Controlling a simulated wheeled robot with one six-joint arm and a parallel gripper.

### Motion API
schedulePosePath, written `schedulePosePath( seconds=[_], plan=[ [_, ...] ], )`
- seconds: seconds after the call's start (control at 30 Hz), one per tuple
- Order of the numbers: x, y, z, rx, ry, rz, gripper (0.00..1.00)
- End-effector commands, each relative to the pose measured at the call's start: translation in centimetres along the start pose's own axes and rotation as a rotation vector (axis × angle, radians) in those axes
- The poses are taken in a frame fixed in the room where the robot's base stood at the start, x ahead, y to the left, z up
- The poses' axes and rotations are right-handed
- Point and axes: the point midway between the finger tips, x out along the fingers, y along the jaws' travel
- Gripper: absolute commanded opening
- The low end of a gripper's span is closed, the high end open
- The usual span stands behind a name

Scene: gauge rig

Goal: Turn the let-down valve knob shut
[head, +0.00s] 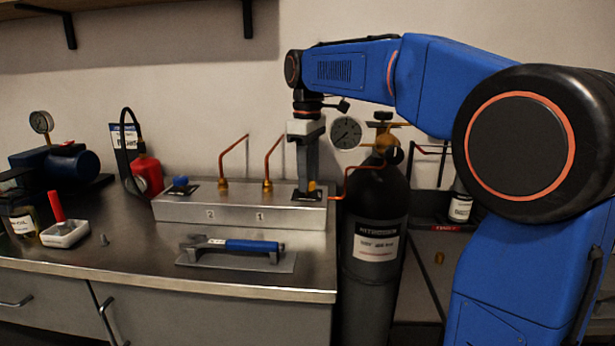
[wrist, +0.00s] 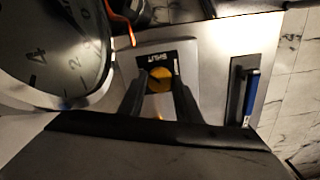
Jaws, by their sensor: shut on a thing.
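A yellow knob (head: 312,185) sits at the right end of the metal manifold block (head: 240,213). In the wrist view the yellow knob (wrist: 160,76) stands between my fingertips, beside a black label that appears to read SHUT. My gripper (head: 305,187) points straight down over that end of the block and is shut on the yellow knob. The fingers hide part of the knob in both views. A blue knob (head: 180,183) is at the block's left end. I cannot read which one is labelled let-down.
A gauge (head: 346,133) and a dark gas cylinder (head: 375,240) stand just right of the gripper. Copper pipes (head: 268,160) rise from the block. The counter front at left is partly clear.

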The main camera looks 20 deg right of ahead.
Motion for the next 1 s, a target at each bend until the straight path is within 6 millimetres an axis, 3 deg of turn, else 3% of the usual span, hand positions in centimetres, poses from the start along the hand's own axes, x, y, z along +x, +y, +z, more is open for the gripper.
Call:
schedulePosePath(
  seconds=[0.47,0.5,0.53,0.87,1.0],
  plan=[
    [0.0,0.0,0.0,0.013,0.000,0.001,0.09],
    [0.0,0.0,0.0,0.013,0.000,0.001,0.40],
    [0.0,0.0,0.0,0.013,0.000,0.001,0.48],
    [-0.1,0.0,0.0,0.012,0.000,0.001,0.50],
    [-1.1,0.1,-0.1,0.012,0.002,0.002,0.50]
  ],
)
